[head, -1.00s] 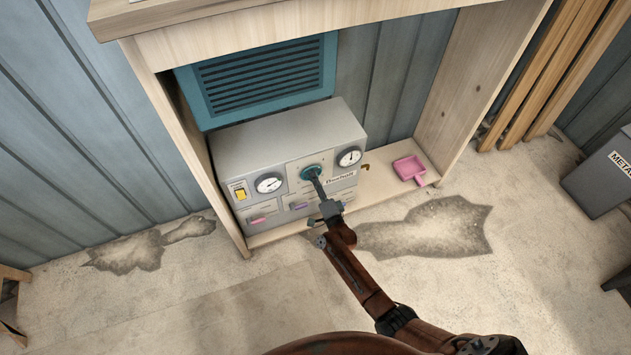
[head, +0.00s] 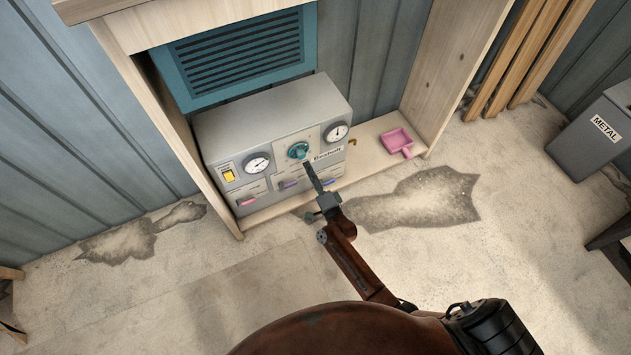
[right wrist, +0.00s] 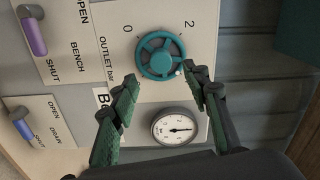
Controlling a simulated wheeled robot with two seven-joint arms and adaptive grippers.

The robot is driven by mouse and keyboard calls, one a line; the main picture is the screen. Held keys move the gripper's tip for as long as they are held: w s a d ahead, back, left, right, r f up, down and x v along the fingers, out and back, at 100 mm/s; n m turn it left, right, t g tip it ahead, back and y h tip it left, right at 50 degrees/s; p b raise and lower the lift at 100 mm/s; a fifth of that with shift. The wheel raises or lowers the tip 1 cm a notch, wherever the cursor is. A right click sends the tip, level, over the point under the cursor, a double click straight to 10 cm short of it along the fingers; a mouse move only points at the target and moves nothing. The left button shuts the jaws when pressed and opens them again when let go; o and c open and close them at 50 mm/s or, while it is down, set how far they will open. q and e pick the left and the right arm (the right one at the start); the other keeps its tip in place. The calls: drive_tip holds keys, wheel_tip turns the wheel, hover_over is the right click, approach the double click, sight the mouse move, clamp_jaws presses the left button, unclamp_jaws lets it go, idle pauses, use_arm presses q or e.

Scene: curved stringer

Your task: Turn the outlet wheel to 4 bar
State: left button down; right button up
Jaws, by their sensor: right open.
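The teal outlet wheel (head: 298,151) is on the front of a grey panel box (head: 275,117). In the right wrist view the wheel (right wrist: 160,56) has a small white mark on its lower right rim, with a printed 0 at upper left and 2 at upper right. The outlet gauge (right wrist: 175,127) is below it there; its needle points right, its reading too small to be sure of. My right gripper (head: 307,166) is open and empty, its fingers (right wrist: 162,84) spread just short of the wheel, apparently not around it. My left gripper is not in view.
A second gauge (head: 257,163), a yellow switch (head: 229,176) and pink (head: 246,201), purple (head: 290,184) and blue (head: 328,181) levers are on the panel. A pink dustpan (head: 398,142) lies on the shelf to the right. Wooden side boards flank the box.

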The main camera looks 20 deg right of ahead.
drive_tip(key=s, duration=0.5)
drive_tip(key=shift+s, duration=0.1)
idle(0.3)
